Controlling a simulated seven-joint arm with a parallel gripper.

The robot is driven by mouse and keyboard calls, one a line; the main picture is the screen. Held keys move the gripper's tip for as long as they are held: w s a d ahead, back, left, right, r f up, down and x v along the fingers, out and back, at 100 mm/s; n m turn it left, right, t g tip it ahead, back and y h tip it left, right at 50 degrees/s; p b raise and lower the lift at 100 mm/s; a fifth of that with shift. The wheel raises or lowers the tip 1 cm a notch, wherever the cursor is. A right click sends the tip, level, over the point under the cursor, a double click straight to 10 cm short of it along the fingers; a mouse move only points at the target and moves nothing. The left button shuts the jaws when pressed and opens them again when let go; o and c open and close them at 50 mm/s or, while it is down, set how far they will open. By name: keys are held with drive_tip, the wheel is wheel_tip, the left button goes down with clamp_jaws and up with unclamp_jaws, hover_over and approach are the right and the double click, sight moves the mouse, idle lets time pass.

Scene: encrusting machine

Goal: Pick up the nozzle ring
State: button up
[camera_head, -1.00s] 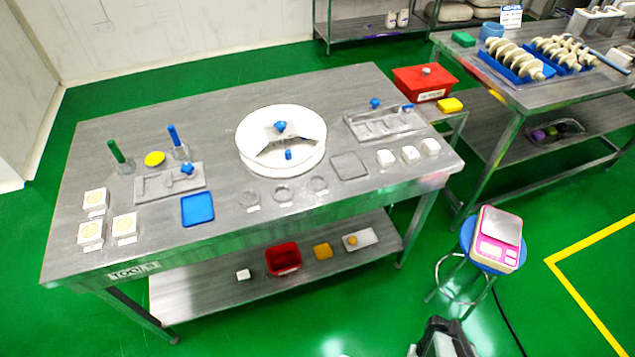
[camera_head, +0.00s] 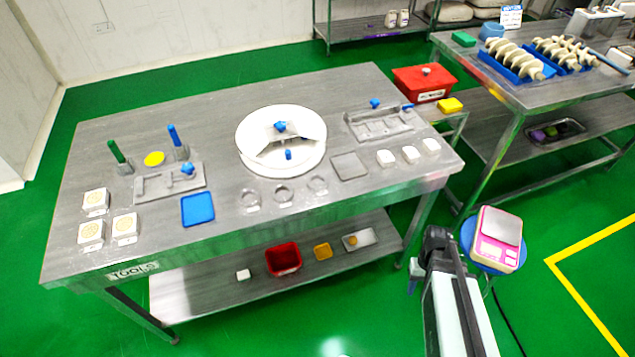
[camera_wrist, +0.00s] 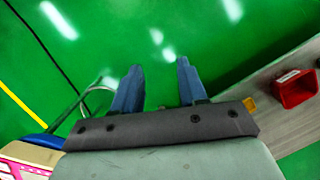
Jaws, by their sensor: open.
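Several small grey metal parts lie along the front of the steel table. Three of them are round rings: a left ring (camera_head: 250,199), a middle ring (camera_head: 283,195) and a right ring (camera_head: 317,185). I cannot tell which one is the nozzle ring. My gripper (camera_wrist: 158,76) is open and empty in the wrist view, with two blue fingers apart over the green floor. In the head view my arm is at the lower right, in front of the table's right end, well away from the rings.
A pink scale (camera_head: 497,238) on a stool stands close to the right of my arm. The table (camera_head: 330,215) has a white round dish (camera_head: 250,125) behind the rings. A red bin (camera_head: 284,259) sits on the lower shelf.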

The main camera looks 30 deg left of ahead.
drive_tip(key=w+a+r+n+t, duration=0.1)
drive_tip(key=w+a+r, duration=0.3)
drive_tip(key=r, duration=0.5)
drive_tip(key=w+a+r+n+t, duration=0.1)
drive_tip(key=w+a+r+n, duration=0.1)
drive_tip(key=w+a+r, duration=0.3)
drive_tip(key=w+a+r+n+t, duration=0.1)
drive_tip(key=w+a+r, duration=0.3)
drive_tip(key=r, duration=0.9)
drive_tip(key=shift+w+a+r+n+t, duration=0.1)
drive_tip(key=shift+w+a+n+t, duration=0.1)
drive_tip(key=shift+a, duration=0.55)
drive_tip(key=shift+w+a+r+n+t, duration=0.1)
drive_tip(key=shift+a+t, duration=0.1)
drive_tip(key=shift+a, duration=0.5)
drive_tip(key=s+a+r+n+y, duration=0.1)
drive_tip(key=s+a+r+n, duration=0.2)
drive_tip(key=a+r, duration=0.55)
drive_tip(key=s+a+r+n, duration=0.3)
drive_tip(key=a+r, duration=0.2)
drive_tip(key=a, duration=0.7)
hover_over(322, 176)
drive_tip(key=f, duration=0.8)
drive_tip(key=shift+w+d+f, duration=0.15)
drive_tip(key=shift+w+f, duration=0.05)
drive_tip(key=shift+f, duration=0.1)
drive_tip(key=shift+s+f, duration=0.15)
drive_tip(key=shift+f, duration=2.5)
drive_tip(key=shift+c, duration=0.2)
clamp_jaws()
